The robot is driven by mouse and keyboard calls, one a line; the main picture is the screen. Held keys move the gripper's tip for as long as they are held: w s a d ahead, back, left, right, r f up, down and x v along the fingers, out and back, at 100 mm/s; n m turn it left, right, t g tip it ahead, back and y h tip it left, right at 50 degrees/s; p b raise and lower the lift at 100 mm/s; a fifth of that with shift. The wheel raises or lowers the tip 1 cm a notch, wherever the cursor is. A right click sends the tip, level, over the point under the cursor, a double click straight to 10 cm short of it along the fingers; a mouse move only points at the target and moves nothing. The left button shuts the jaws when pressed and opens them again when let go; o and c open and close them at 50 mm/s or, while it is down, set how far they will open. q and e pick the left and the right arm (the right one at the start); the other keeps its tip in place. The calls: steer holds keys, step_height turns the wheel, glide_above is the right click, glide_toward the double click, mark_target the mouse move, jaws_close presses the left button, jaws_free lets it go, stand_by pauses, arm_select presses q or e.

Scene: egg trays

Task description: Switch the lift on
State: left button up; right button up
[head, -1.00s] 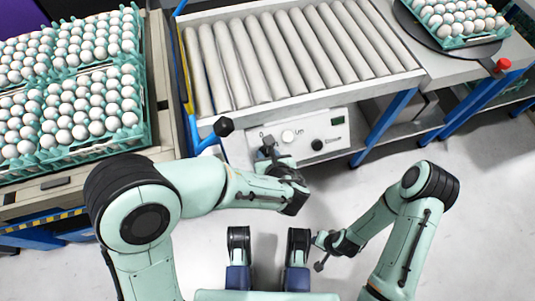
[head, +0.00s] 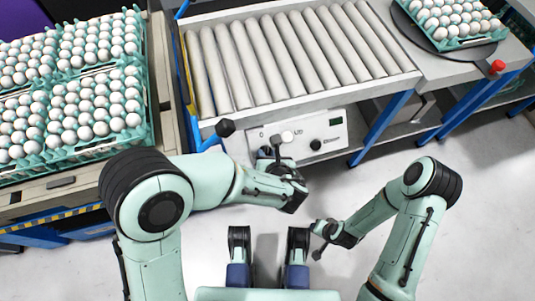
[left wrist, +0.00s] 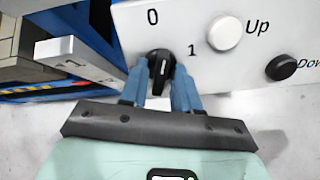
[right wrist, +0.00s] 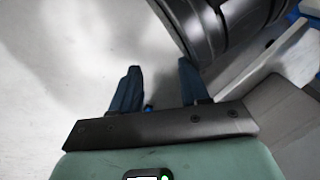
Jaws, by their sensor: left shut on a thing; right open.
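The lift's white control panel (head: 300,150) is under the front edge of the roller conveyor. In the left wrist view, the panel carries a black rotary switch (left wrist: 158,60) with marks 0 and 1, a white Up button (left wrist: 224,33) and a black Down button (left wrist: 281,67). My left gripper (left wrist: 160,80) is shut on the switch, one blue finger on each side. A white line shows on the knob; which mark it points to is hard to tell. My right gripper (right wrist: 155,85) is open and empty above the floor, away from the panel.
A roller conveyor (head: 290,55) lies above the panel. A black ball handle (head: 225,128) stands left of the panel. Egg trays (head: 150,95) are stacked at left. Another egg tray (head: 462,40) and a red button (head: 497,67) are at right. Floor at right is clear.

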arm_select(q)
steer(key=shift+w+a+f+m+p, duration=0.1)
steer(key=shift+a+f+m+p, duration=0.1)
steer(key=shift+m+p, duration=2.1)
steer(key=shift+m, duration=0.4)
steer(key=shift+c, duration=0.2)
steer(key=shift+m+p, duration=1.7)
steer(key=shift+m, duration=0.2)
steer(key=shift+c, duration=0.2)
steer(key=shift+m+p, duration=0.75)
steer(key=shift+m, duration=0.05)
steer(key=m+p, duration=0.3)
steer(key=shift+r, duration=0.1)
steer(key=o, duration=0.6)
steer(key=shift+s+d+r+p, duration=0.2)
steer(key=shift+s+r+p, duration=0.1)
steer(key=shift+p, duration=0.15)
steer(key=p+v, duration=0.4)
steer(key=v, duration=0.4)
arm_select(e)
steer(key=s+a+r+g+y, duration=0.1)
steer(key=s+r, duration=0.3)
steer(key=r, duration=0.5)
steer(key=s+a+r+n+g+y, duration=0.1)
steer(key=s+a+r, duration=0.3)
steer(key=r, duration=0.6)
steer(key=shift+s+a+g, duration=0.15)
steer(key=shift+a+g, duration=0.2)
steer(key=shift+g, duration=0.25)
